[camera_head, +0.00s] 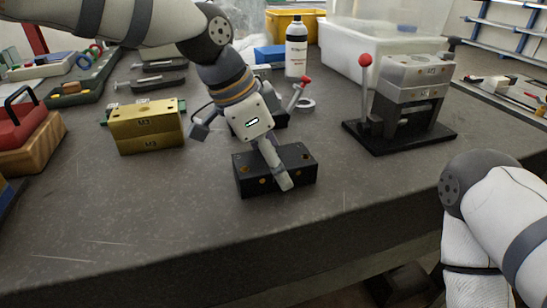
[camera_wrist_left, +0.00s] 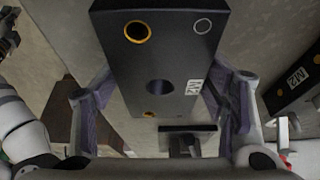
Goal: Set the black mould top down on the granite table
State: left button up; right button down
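The black mould top (camera_head: 300,163) is a dark block with brass-ringed holes, over the front middle of the granite table (camera_head: 190,215). It fills the middle of the left wrist view (camera_wrist_left: 165,50), where an M2 label shows. My left gripper (camera_head: 277,170) reaches down over it, with a finger along each side, shut on it. The block looks level and low, but I cannot tell whether its underside touches the table. Another black M2 block (camera_wrist_left: 295,85) shows at the right of the left wrist view.
A grey mould on a black press stand (camera_head: 400,135) with a red-knobbed lever stands to the right. Behind are a spray bottle (camera_head: 296,45) and a white bin (camera_head: 345,50). The table front is clear.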

dwell(0.3)
pick_arm(q)
jog(key=v, duration=1.2)
jog(key=shift+r, duration=0.2)
